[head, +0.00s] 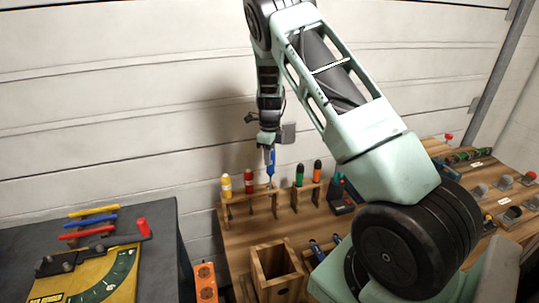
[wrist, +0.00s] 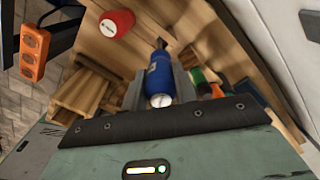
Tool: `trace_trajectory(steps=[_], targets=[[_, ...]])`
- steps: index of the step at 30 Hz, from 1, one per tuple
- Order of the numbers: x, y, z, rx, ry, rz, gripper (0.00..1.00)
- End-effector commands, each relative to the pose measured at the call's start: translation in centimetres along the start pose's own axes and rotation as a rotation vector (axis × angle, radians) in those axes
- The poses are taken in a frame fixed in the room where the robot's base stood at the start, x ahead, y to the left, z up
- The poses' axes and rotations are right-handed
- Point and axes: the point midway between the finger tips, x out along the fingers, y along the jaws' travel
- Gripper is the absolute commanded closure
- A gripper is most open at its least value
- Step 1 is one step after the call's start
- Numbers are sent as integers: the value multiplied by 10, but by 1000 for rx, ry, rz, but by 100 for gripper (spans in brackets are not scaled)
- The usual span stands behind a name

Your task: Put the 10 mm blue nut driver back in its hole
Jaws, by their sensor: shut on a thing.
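My gripper (head: 268,153) points down above the wooden rack (head: 237,199) and is shut on the blue nut driver (head: 271,168). The driver hangs roughly upright, shaft down, between the red driver (head: 249,181) and the green driver (head: 299,175). In the wrist view, the blue handle (wrist: 159,76) sits between the two fingers, its pale end cap facing the camera. The shaft's lower end is too small to tell whether it is in a hole or just above the rack.
An open wooden box (head: 268,274) stands in front of the rack on the wooden bench. An orange power strip (head: 206,282) is at the bench's left edge. The white wall (head: 120,130) is close behind.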

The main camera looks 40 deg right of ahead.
Motion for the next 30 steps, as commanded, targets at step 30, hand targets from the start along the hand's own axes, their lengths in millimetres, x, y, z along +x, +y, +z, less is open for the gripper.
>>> trace_trajectory(steps=[30], targets=[[35, 0, 0, 1, 0, 0, 95]])
